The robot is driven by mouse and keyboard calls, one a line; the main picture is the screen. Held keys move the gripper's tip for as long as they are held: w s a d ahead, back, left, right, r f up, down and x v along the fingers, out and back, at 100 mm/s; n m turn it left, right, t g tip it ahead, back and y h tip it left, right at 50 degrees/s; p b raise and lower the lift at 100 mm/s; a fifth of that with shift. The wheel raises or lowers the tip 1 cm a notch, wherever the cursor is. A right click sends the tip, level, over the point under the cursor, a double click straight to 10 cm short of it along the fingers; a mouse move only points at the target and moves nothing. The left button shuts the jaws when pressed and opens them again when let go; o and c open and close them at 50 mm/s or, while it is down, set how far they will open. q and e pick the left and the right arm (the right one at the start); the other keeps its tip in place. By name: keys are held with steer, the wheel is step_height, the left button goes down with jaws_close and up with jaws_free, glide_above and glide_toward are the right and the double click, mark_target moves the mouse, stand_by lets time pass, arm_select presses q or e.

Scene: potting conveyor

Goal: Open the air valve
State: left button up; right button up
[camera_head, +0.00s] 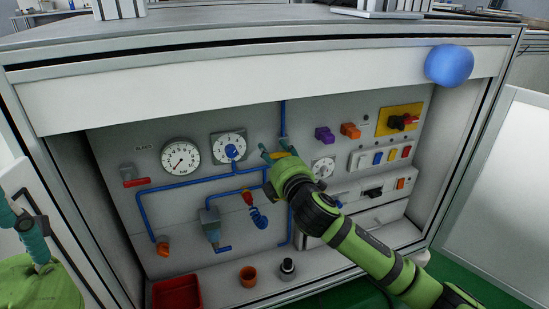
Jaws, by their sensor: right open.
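The grey panel (120,215) carries blue air piping (180,187) with several fittings. A red lever handle (133,182) sits at its left. A red-and-yellow fitting (248,197) with a blue coil below it sits near the middle. I cannot tell which one is the air valve. My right gripper (279,153) is open in front of the panel, by the vertical blue pipe, right of the right-hand gauge (229,147). My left gripper (24,225) is partly cut off at the left edge.
Another round gauge (180,158) is at the left. A yellow plate with a red-black switch (403,121) is at the upper right. An open door (497,190) stands right.

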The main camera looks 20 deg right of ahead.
steer(key=shift+c, duration=0.4)
jaws_close()
